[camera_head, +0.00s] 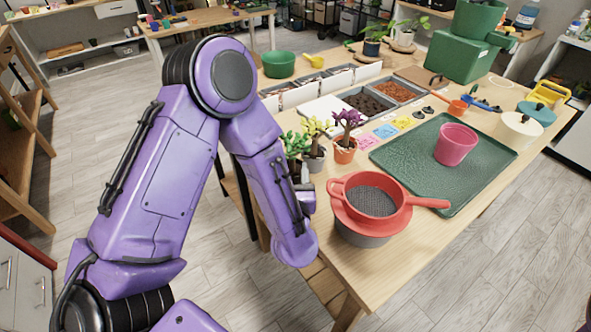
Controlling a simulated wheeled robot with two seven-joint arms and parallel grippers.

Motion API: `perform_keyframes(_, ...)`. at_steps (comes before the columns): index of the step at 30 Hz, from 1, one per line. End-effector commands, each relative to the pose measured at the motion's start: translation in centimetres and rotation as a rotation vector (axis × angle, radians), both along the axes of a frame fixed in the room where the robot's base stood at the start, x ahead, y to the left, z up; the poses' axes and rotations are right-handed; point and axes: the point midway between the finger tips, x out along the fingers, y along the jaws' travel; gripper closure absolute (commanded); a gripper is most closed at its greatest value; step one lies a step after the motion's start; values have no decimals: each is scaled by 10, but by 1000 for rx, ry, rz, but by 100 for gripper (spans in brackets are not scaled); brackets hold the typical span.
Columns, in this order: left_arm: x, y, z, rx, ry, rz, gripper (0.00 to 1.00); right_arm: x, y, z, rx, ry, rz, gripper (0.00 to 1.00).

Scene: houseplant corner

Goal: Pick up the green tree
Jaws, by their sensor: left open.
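The small green tree (296,144) stands on the wooden table near its left edge, at the left end of a row of three little potted trees. Its pot is mostly hidden behind my left arm. My left gripper (304,174) is open, just in front of the green tree and low by its pot. Only a small grey part of it shows past my purple wrist, so I cannot tell whether it touches the pot. My right gripper is not in view.
A yellow tree (316,129) in a grey pot and a purple tree (348,122) in an orange pot stand close to the right. A red sieve (416,201) sits in front. A green tray (400,157) holds a pink pot (456,145). Soil bins (367,102) lie behind.

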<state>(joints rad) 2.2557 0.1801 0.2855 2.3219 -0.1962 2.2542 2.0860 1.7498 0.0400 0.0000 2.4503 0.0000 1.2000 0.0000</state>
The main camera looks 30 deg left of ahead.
Motion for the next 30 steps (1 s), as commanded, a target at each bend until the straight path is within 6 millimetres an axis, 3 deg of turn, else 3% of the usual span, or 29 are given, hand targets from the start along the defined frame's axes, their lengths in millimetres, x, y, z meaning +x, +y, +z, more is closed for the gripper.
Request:
perform_keyframes(12,51,37,2,4,5,2,53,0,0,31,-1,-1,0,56)
perform_keyframes(20,56,42,-1,4,6,2,53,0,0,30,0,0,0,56)
perform_keyframes(21,56,42,-1,4,6,2,59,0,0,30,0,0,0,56)
perform_keyframes(24,56,42,-1,4,6,2,92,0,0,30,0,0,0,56)
perform_keyframes(30,56,42,-1,4,6,2,95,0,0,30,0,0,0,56)
